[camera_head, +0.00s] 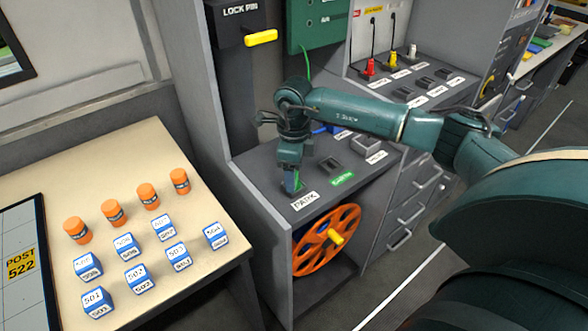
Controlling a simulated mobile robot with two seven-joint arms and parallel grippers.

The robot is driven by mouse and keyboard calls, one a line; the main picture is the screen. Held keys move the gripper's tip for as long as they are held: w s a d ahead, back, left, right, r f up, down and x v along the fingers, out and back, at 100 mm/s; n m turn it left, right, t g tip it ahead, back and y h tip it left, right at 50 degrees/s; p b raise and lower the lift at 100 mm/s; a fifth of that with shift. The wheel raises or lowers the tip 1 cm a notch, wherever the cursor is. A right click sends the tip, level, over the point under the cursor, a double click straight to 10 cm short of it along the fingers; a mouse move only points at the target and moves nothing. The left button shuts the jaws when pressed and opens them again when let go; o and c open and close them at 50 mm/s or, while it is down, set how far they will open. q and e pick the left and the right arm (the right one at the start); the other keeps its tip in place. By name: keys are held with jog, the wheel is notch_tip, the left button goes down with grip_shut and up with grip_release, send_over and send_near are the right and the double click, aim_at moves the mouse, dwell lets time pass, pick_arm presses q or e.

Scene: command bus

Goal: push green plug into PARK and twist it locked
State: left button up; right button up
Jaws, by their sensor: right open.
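The PARK label (304,200) is on the near edge of the grey console top. My right gripper (291,180) points down just behind the PARK label, with its fingers at the PARK socket position. A small green part, seemingly the green plug (299,180), shows at its fingertips. The fingers and wrist hide most of it, so I cannot tell how deep it sits or how it is turned. The fingers are open around or beside it. A green cable (306,62) hangs from the green panel and passes behind my right arm. My left gripper is not in view.
An empty dark socket (330,165) and a green label (342,178) are right of PARK. Red, yellow and white plugs stand farther back. A yellow LOCK PIN handle (261,37) juts out above. An orange reel (327,240) is below. Blocks and orange cylinders stand on the left table.

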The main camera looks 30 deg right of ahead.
notch_tip(320, 180, up, 13)
jog(key=shift+r, duration=0.15)
dwell(0.5)
